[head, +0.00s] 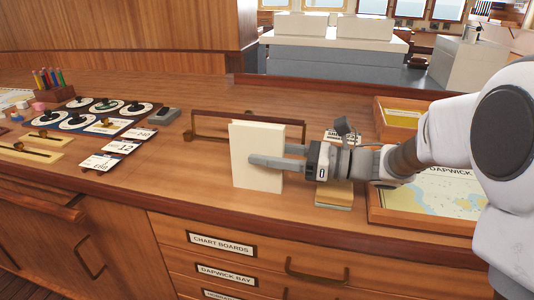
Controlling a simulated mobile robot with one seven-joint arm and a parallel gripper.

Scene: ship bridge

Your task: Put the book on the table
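A cream-coloured book (259,137) stands upright near the front edge of the wooden table (210,166). My gripper (276,155) reaches in from the right with one finger across the book's near face. The other finger lies toward the far side and is partly hidden by the book. The fingers straddle the book and it appears gripped between them. Whether the book's bottom edge touches the table top is hard to tell.
A wooden rail frame (247,130) stands behind the book. A small stack (334,195) lies under my gripper, and a framed chart (446,196) is at right. Dials (101,108), cards (122,146) and a pencil holder (53,94) are at left. Bare wood lies left of the book.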

